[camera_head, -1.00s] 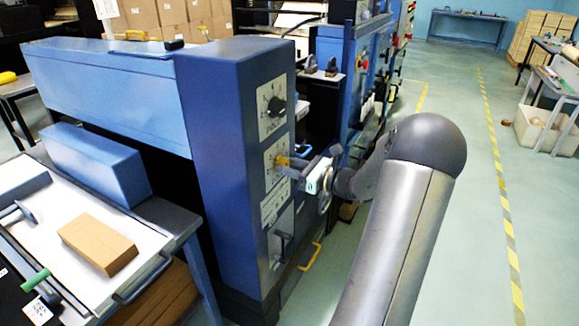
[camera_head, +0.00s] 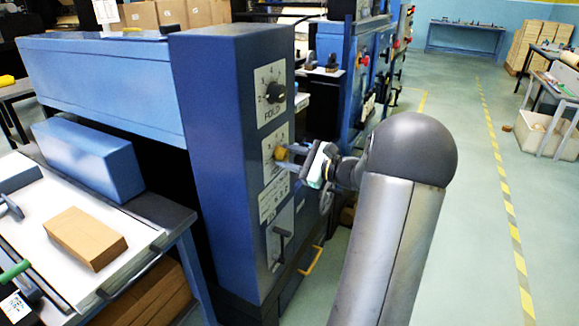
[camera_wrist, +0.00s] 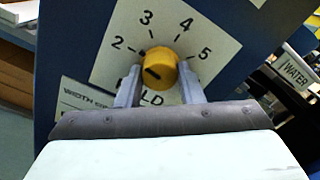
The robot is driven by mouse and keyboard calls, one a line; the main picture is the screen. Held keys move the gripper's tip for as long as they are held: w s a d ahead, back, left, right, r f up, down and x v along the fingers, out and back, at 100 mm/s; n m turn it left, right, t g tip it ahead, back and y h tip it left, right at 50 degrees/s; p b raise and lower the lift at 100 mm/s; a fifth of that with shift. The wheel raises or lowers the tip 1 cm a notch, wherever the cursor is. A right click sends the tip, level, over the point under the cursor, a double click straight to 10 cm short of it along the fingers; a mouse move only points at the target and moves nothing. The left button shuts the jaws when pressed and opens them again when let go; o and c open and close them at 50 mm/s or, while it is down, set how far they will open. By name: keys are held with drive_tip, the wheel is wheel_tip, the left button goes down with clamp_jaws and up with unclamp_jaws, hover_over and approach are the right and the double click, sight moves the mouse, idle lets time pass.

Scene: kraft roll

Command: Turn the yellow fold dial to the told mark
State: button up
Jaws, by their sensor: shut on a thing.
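The yellow dial (camera_head: 280,152) sits on a white scale plate (camera_head: 269,168) on the blue machine column (camera_head: 220,150). In the wrist view the dial (camera_wrist: 158,66) has a dark mark on its face, towards the lower left. My gripper (camera_wrist: 157,72) is shut on the dial, one finger at each side. In the head view my gripper (camera_head: 285,159) reaches the dial from the right, its hand tilted. Which number the dial points to is hard to tell.
A black knob (camera_head: 275,92) on a plate marked FOLD is above the yellow dial. A lever (camera_head: 282,243) and a yellow handle (camera_head: 311,262) are below. A "WATER" sign (camera_wrist: 295,69) stands right in the wrist view. The floor (camera_head: 470,200) right of my arm is clear.

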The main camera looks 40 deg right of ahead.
drive_tip(key=shift+w+n+b, duration=0.1)
drive_tip(key=shift+n+b, duration=0.7)
drive_tip(key=shift+r, duration=0.15)
drive_tip(key=o, duration=1)
drive_tip(key=shift+a, duration=0.1)
drive_tip(key=v, duration=1.7)
drive_tip(key=shift+d+p, duration=0.25)
drive_tip(key=shift+p, duration=0.2)
drive_tip(key=shift+a, duration=0.1)
